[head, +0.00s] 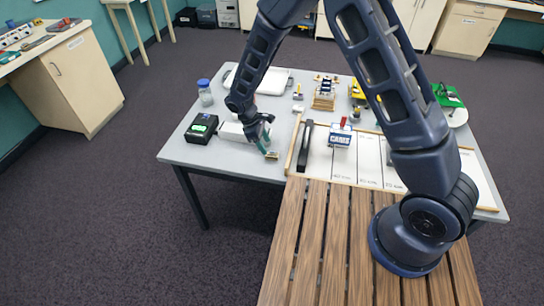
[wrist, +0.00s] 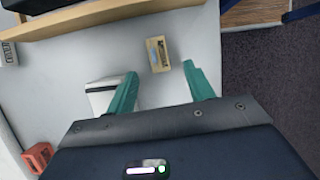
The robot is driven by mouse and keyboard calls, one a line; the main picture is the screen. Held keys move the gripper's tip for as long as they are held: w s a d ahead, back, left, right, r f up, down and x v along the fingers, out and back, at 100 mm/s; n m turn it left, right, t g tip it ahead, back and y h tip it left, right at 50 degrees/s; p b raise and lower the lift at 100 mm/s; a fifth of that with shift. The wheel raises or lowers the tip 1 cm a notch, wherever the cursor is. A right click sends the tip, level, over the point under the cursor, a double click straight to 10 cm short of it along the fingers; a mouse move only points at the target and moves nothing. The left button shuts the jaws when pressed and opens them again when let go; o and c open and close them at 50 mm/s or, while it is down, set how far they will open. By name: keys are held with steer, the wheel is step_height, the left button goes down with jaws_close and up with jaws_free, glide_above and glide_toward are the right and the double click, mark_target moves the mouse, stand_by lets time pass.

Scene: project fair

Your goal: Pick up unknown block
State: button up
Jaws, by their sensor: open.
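A small tan block (head: 271,155) lies on the grey table near its front edge, just beyond my gripper's tips. In the wrist view the block (wrist: 158,54) shows a dark printed mark and a bluish patch on its upper face. My gripper (head: 265,144) has teal fingers, and in the wrist view (wrist: 160,70) they are apart with nothing between them. The block shows slightly ahead of the gap, between the lines of the two fingertips. I cannot tell how high the fingers are above the table.
A white box (wrist: 97,97) stands beside and partly behind the left finger. A wooden-edged board (head: 345,158) lies right of the block. A black device (head: 201,129) and a blue-lidded jar (head: 205,92) stand left. A red block (wrist: 38,157) is lower left in the wrist view.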

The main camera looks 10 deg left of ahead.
mark_target(272, 154)
steer(key=shift+x, duration=3)
steer(key=shift+d, duration=0.1)
steer(key=c, duration=1.1)
steer(key=shift+w+r, duration=0.1)
